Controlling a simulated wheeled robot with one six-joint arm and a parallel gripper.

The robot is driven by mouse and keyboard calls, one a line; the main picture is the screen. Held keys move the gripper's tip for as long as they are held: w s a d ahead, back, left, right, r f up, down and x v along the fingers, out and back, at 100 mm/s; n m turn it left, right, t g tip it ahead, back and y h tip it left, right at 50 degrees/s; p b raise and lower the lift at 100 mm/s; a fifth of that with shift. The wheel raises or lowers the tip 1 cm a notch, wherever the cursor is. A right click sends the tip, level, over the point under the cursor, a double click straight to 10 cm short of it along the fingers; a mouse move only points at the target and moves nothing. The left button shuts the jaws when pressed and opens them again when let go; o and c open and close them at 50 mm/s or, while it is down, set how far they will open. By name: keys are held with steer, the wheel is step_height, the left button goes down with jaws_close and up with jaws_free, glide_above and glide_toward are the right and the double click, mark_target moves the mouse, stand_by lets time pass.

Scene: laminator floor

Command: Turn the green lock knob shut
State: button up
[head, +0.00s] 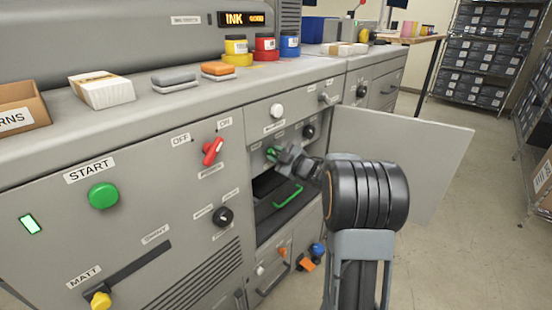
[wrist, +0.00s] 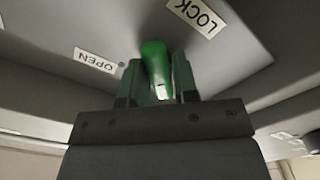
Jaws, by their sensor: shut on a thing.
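The green lock knob (wrist: 153,58) sits between OPEN and LOCK labels in the wrist view. Its long grip lies between the two fingers of my gripper (wrist: 158,82), which is shut on it. The LOCK label (wrist: 196,16) is at the upper right and the OPEN label (wrist: 96,60) at the left. The knob's white mark is near its lower end, between the fingers. In the head view my gripper (head: 277,155) reaches into the recess behind the open door, and only a bit of green shows there.
The open door panel (head: 405,155) stands to the right of my arm. Below my gripper is a dark opening with a green handle (head: 288,196). A red switch (head: 213,151), a black knob (head: 222,216) and a white knob (head: 277,110) are nearby on the machine front.

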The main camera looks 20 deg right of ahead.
stand_by(0.5)
steer(key=o, duration=0.9)
steer(key=p+v, duration=0.2)
steer(key=v, duration=1.1)
steer(key=shift+s+d, duration=0.1)
steer(key=shift+s, duration=0.3)
steer(key=shift+r, duration=0.1)
